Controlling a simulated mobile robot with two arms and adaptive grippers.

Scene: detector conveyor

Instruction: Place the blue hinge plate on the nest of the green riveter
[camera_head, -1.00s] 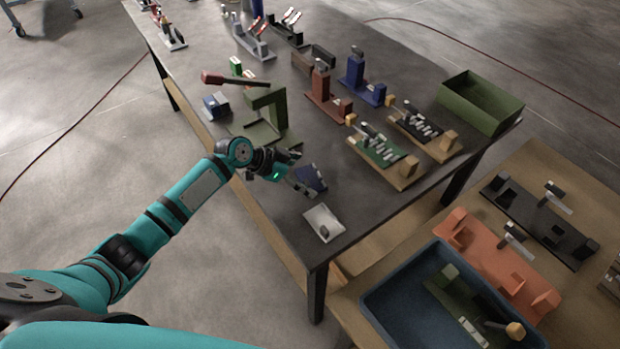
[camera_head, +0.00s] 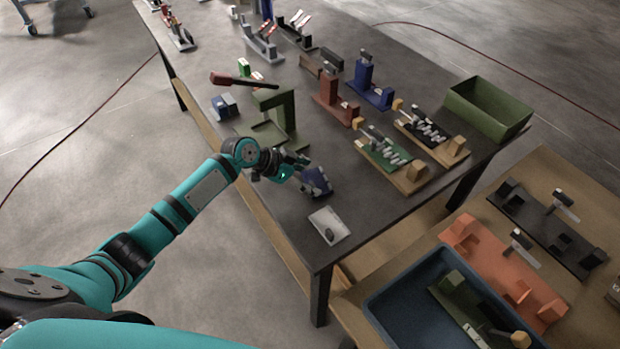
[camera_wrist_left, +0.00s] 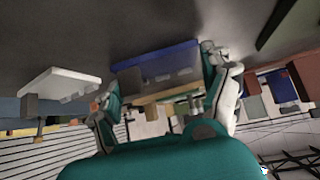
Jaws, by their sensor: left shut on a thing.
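The blue hinge plate (camera_head: 316,182) is between the fingers of my left gripper (camera_head: 302,173), near the table's front edge. The left gripper is shut on it, and the plate looks tilted. In the left wrist view the plate (camera_wrist_left: 160,62) spans between the two fingers (camera_wrist_left: 160,95). The green riveter (camera_head: 285,115) stands behind and left of the gripper, with a red handle (camera_head: 236,79) at its top. Its flat green base (camera_head: 262,134) faces the front edge; the nest itself is too small to make out. My right gripper is out of view.
A white plate with a dark piece (camera_head: 328,226) lies near the table corner. A small blue block (camera_head: 224,106) sits left of the riveter. Red (camera_head: 333,101) and blue (camera_head: 370,88) stations and wooden-based fixtures (camera_head: 400,172) stand behind and to the right.

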